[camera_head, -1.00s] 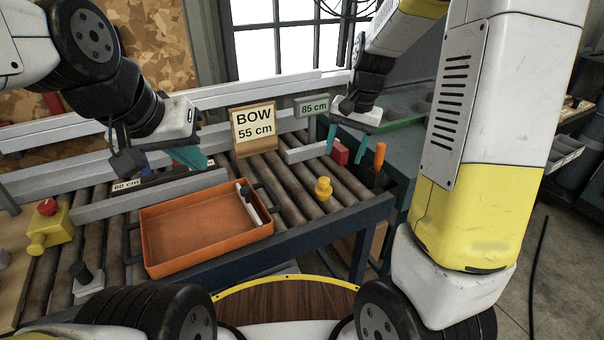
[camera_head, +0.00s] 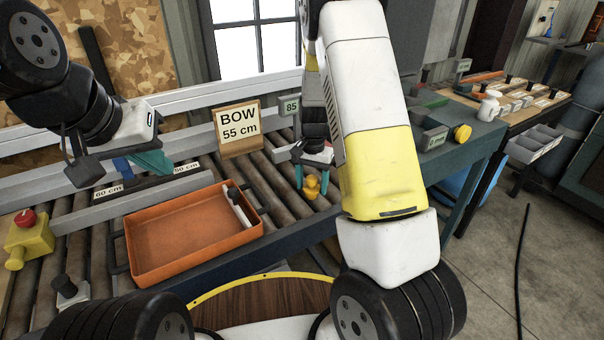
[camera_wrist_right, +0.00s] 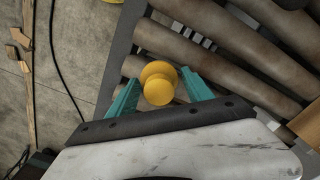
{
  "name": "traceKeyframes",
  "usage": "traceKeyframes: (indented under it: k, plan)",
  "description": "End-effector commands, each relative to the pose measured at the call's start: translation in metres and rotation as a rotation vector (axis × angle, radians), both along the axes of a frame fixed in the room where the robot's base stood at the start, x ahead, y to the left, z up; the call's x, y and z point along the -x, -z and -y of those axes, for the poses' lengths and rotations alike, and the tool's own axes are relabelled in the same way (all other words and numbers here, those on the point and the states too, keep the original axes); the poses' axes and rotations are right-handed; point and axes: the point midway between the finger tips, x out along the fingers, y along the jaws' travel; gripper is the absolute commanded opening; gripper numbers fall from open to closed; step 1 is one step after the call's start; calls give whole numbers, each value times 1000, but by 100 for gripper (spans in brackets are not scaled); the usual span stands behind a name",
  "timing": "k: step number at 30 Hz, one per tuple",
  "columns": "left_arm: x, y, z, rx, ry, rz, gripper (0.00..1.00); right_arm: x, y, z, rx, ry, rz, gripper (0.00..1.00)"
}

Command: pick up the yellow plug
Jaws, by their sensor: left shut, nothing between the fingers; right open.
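The yellow plug (camera_head: 312,187) stands on the rollers to the right of the orange tray. In the right wrist view the yellow plug (camera_wrist_right: 158,82) shows its round knob and a wider part beyond it. My right gripper (camera_head: 312,180) is open, pointing down, with one teal finger on each side of the plug. In the right wrist view the right gripper's fingers (camera_wrist_right: 160,90) flank the plug, and a gap shows on both sides. My left gripper (camera_head: 155,162) is shut and empty over the rails at the left, away from the plug.
The orange tray (camera_head: 137,270) holds a dark-and-white item (camera_head: 240,208). A BOW 55 cm sign (camera_head: 238,130) stands behind it. A yellow block with a red button (camera_head: 28,236) is at far left. A green side table with a yellow-knobbed box (camera_head: 440,136) is to the right.

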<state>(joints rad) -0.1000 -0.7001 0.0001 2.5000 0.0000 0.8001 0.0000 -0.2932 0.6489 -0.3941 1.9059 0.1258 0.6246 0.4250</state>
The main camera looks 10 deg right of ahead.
Motion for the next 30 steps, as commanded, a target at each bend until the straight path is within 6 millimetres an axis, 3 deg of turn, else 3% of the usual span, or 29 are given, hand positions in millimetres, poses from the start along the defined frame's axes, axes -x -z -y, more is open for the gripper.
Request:
traceKeyframes:
  k: [9, 18, 30]
  plan:
    - [0, 0, 0, 0, 0, 0, 0, 0, 8, 0, -1, 1, 1, 59]
    - [0, 0, 0, 0, 0, 0, 0, 0, 8, 0, -1, 1, 1, 7]
    - [0, 0, 0, 0, 0, 0, 0, -1, -2, 0, -1, -1, 4, 7]
